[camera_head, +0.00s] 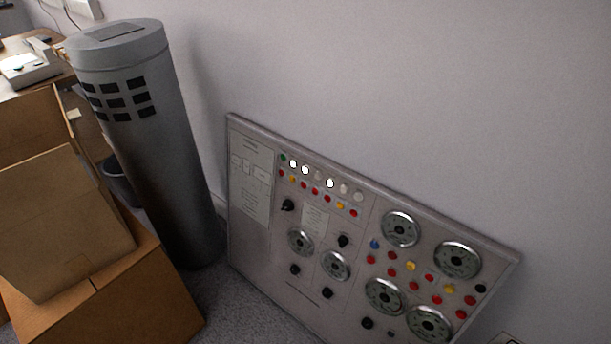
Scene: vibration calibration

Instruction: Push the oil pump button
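A grey control panel (262,252) leans against the wall in the middle and right of the head view. It carries several round dials, black knobs, and rows of small red, yellow, white, green and blue buttons or lamps. Some of the white ones in the top row look lit. The labels are too small to read, so I cannot tell which button is the oil pump button. Neither of my grippers shows in the view.
A tall grey cylinder (160,160) stands left of the panel. Open cardboard boxes (130,300) fill the lower left. A desk with a pale device (30,68) is behind them. Carpet (235,310) shows between boxes and panel. The wall (400,80) above the panel is bare.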

